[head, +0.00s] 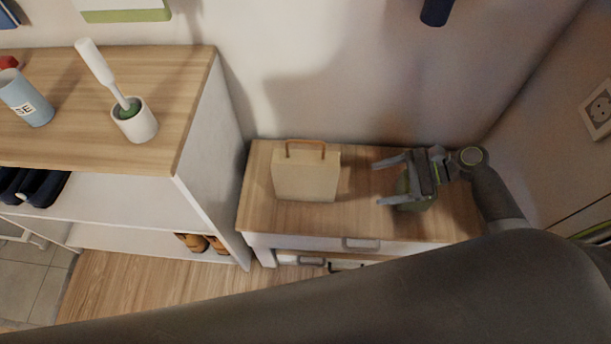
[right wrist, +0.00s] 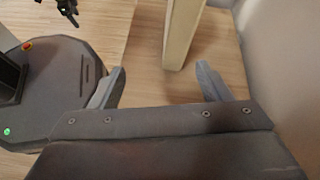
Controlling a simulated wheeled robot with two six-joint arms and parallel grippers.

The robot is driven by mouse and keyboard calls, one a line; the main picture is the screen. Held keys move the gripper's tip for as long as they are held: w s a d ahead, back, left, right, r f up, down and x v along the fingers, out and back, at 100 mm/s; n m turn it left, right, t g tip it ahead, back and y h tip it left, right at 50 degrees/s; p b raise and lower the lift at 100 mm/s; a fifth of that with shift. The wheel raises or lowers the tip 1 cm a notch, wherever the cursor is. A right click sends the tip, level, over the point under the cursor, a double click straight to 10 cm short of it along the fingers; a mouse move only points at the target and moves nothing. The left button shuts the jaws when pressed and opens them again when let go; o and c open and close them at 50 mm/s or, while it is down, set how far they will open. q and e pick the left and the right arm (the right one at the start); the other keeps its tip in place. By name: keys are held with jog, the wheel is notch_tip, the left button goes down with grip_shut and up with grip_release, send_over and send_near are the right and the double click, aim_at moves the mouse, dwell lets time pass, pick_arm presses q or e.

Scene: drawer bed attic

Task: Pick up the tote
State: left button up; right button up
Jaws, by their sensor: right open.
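The tote (head: 306,177) is a boxy beige bag with a brown handle. It stands upright on the wooden top of a low white drawer chest (head: 262,215). My right gripper (head: 384,182) is to its right over the same top. It is open and empty, with its fingers pointing left at the tote and a gap between them. In the right wrist view its two fingers (right wrist: 160,72) are spread. A cream shape (right wrist: 181,35) beyond them may be the tote seen edge-on. A dark part (right wrist: 67,9) at top left there looks like my left gripper; its jaws are unclear.
The wall is close behind.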

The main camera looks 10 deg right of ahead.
jog(key=w+d+r+m, duration=0.1)
jog(key=w+r+m, duration=0.1)
jog(key=y+b, duration=0.1)
jog(key=b, duration=0.1)
send_near(321, 178)
jog(key=shift+m+t, duration=0.3)
jog(key=shift+w+a+f, duration=0.75)
jog(key=shift+a+f, duration=0.6)
jog(key=shift+f, duration=0.1)
jog(key=shift+w+a+f, duration=0.75)
jog(key=shift+a+f, duration=0.6)
jog(key=shift+f, duration=0.1)
jog(key=shift+w+a+f, duration=0.75)
jog(key=shift+a+f, duration=0.6)
jog(key=shift+f, duration=0.1)
pick_arm(q)
jog(key=w+r, duration=0.1)
jog(key=w+d+r, duration=0.1)
jog(key=w+r, duration=0.1)
jog(key=shift+w+d+r, duration=0.15)
jog(key=shift+w+r, duration=0.05)
pick_arm(e)
jog(key=c, duration=1.2)
jog(key=shift+r, duration=0.2)
